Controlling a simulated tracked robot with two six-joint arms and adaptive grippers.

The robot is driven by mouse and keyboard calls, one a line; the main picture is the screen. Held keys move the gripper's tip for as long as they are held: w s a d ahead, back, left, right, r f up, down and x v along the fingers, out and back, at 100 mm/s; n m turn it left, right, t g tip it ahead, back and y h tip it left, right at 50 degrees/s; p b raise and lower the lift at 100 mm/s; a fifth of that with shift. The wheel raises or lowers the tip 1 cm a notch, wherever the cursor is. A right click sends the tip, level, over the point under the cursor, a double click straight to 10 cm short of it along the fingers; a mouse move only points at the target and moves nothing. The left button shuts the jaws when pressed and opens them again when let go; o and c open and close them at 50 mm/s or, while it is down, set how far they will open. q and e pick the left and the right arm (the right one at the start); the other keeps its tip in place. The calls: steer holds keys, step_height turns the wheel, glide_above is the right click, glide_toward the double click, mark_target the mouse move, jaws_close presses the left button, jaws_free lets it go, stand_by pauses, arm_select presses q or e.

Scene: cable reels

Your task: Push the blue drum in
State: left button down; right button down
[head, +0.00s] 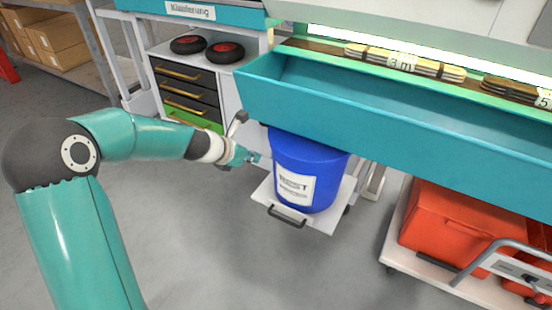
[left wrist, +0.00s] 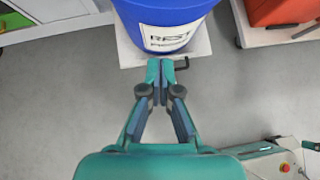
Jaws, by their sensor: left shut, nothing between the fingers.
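The blue drum (head: 308,165) with a white label stands upright on a white board (head: 322,218) that sticks out from under the teal trough. The board has a dark handle (head: 287,216) at its front edge. My left gripper (head: 256,158) is at the drum's left side in the head view, with its fingers shut and empty. In the left wrist view its fingertips (left wrist: 167,66) are near the board's front edge and the handle (left wrist: 182,63), with the drum (left wrist: 170,12) just beyond. I cannot tell whether they touch anything. My right gripper is not in view.
The teal trough (head: 380,120) overhangs the drum. A drawer cabinet (head: 188,90) with two black-and-red wheels stands behind on the left. Red crates (head: 440,230) on a white-decked cart are at the right. The grey floor in front is clear.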

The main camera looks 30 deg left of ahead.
mark_target(282, 156)
arm_select(q)
steer(key=x, duration=0.3)
steer(key=w+r+x, duration=0.1)
steer(key=x, duration=0.3)
steer(key=r+x, duration=0.1)
steer(key=x, duration=0.2)
steer(key=shift+w+d+f+b, duration=0.25)
steer(key=shift+w+f+b, duration=0.1)
steer(key=shift+w, duration=0.25)
steer(key=shift+w+f, duration=0.1)
steer(key=shift+w, duration=0.3)
